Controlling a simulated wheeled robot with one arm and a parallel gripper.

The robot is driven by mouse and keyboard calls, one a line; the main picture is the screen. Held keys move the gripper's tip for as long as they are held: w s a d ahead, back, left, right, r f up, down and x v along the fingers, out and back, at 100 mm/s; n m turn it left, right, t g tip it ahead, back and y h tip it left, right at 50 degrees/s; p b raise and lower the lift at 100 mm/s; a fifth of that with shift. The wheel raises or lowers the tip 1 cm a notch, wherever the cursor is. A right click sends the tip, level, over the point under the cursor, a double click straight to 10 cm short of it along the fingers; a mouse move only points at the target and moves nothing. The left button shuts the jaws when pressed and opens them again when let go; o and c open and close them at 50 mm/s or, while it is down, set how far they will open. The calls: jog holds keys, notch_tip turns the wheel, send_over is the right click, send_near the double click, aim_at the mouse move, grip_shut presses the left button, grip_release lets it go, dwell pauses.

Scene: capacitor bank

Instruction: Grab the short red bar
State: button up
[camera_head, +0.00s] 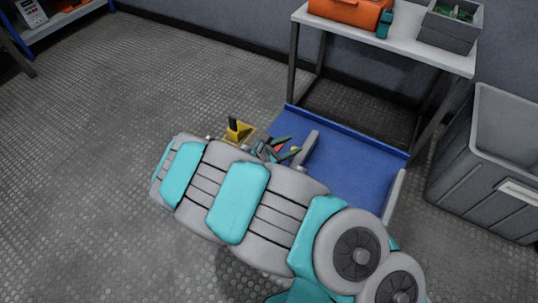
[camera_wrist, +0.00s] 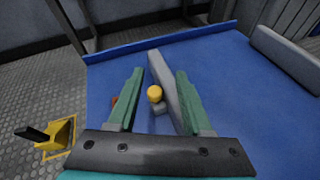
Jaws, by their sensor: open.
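A small red piece (camera_wrist: 114,102), probably the short red bar, shows just left of my gripper's left finger in the wrist view. Most of it is hidden behind that finger. A bit of red (camera_head: 279,148) also shows among the fingers in the head view. My gripper (camera_wrist: 159,72) is open over the blue surface, with nothing held. Between its green fingers, a yellow round knob (camera_wrist: 155,94) on a small grey base and part of a long grey bar (camera_wrist: 166,78) show. In the head view my gripper (camera_head: 287,147) is beside the grey bar.
The blue platform (camera_head: 352,168) has another grey bar (camera_wrist: 286,58) at its right. A yellow block with a black handle (camera_wrist: 55,137) stands on the floor at left. A grey bin (camera_head: 490,165) is at right. A table (camera_head: 405,42) stands behind.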

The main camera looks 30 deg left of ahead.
jog(key=s+a+f+n+y, duration=0.1)
jog(key=s+a+f, duration=0.1)
jog(key=s+a+f+n+y, duration=0.1)
jog(key=s+a+f+n, duration=0.1)
jog(key=a, duration=0.1)
jog(key=s+a+f+n+y, duration=0.1)
jog(key=a+f, duration=0.1)
jog(key=a, duration=0.1)
jog(key=shift+s+a+f+n+t, duration=0.1)
jog(key=shift+s+f+n+t, duration=0.2)
jog(key=shift+s+f, duration=0.1)
jog(key=shift+a+f+y, duration=0.1)
jog(key=shift+f+y, duration=0.15)
jog(key=shift+y, duration=0.05)
jog(key=b+x, duration=0.1)
jog(key=x, duration=0.6)
jog(key=shift+w+a, duration=0.15)
jog(key=shift+w, duration=0.05)
jog(key=shift+c, duration=0.2)
grip_shut()
